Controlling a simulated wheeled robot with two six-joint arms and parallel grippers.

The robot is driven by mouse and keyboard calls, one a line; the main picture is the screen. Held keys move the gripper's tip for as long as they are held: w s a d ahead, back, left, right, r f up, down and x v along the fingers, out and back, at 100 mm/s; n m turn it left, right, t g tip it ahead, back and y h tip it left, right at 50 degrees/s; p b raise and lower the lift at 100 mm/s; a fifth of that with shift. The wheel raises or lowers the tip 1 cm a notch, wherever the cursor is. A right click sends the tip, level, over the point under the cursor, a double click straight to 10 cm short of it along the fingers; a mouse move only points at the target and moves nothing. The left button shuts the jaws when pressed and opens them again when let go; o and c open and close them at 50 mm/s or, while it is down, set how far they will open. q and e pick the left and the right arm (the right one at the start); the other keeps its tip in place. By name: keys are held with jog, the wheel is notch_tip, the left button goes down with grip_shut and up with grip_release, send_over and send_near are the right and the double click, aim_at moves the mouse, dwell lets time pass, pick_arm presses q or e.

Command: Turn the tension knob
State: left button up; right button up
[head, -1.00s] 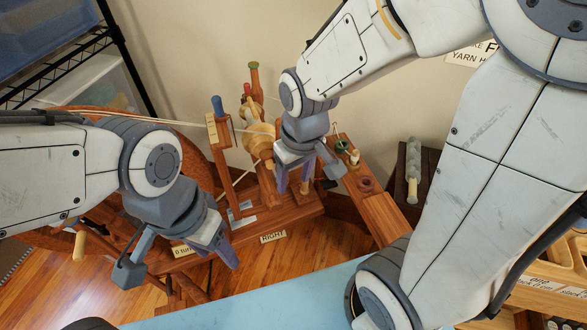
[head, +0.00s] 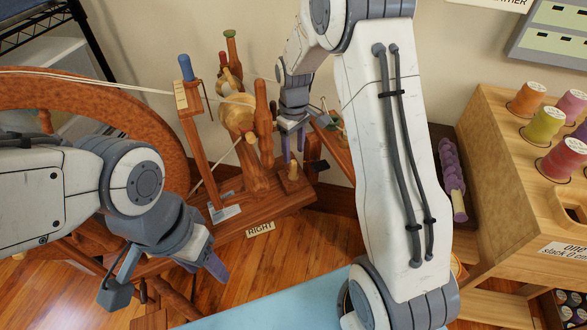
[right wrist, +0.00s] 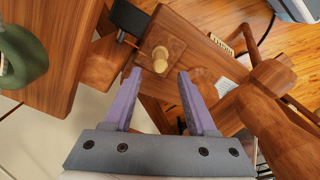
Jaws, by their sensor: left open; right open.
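A small pale wooden knob (right wrist: 160,59) stands on a square wooden block (right wrist: 165,45) on the spinning wheel's base; I take it to be the tension knob. In the head view the knob (head: 293,172) is just below my right gripper (head: 293,157). In the right wrist view my right gripper (right wrist: 160,73) is open, with the knob between and slightly beyond its purple fingertips. I cannot tell whether they touch it. My left gripper (head: 213,268) is open and empty, low in front of the wheel, away from the knob.
The spinning wheel (head: 150,108) fills the left side behind my left arm. Turned posts (head: 263,122) and a black part (right wrist: 129,18) stand close to the knob. A RIGHT label (head: 260,229) is on the base's front edge. A spool rack (head: 500,130) stands at the right.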

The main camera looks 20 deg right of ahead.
aim_at(294, 162)
notch_tip(294, 162, down, 7)
jog(key=shift+r+b, duration=0.1)
jog(key=shift+b, duration=0.95)
grip_shut()
